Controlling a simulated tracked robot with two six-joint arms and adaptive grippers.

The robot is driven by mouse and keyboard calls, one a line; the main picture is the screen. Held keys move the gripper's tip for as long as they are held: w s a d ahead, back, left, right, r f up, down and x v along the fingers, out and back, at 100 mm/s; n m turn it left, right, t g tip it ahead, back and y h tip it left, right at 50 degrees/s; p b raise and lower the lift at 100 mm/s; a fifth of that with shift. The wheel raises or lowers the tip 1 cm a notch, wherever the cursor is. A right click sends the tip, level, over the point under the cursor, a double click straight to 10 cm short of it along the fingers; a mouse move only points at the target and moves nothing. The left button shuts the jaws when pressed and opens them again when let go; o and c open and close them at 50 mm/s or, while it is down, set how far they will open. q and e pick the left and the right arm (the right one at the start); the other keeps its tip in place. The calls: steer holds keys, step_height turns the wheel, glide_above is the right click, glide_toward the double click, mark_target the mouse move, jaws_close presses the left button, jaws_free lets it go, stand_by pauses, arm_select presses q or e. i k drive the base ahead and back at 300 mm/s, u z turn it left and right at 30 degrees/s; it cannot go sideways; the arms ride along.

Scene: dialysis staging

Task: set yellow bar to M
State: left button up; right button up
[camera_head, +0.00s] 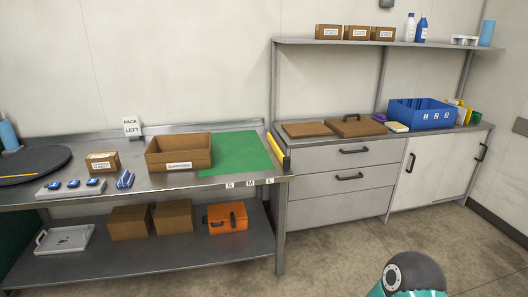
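The yellow bar (276,148) lies along the right edge of the green mat (240,152) on the left steel table. It runs from back to front, beside a grey roll or rail at the table's right end. White labels S (229,184), M (250,183) and L (270,181) sit on the table's front edge. The bar's front end is nearest L, to the right of M. Neither of my grippers is in view; only a rounded teal and dark link of mine shows at the bottom right.
An open cardboard box (180,165) stands at the mat's left. A small box (102,162), blue-topped items and a dark disc (35,162) are further left. The right counter holds a blue bin (420,114) and brown boards. Floor before the drawers is clear.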

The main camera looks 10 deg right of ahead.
mark_target(285, 161)
steer(key=z, duration=0.05)
steer(key=i, duration=2.15)
steer(key=z, duration=0.1)
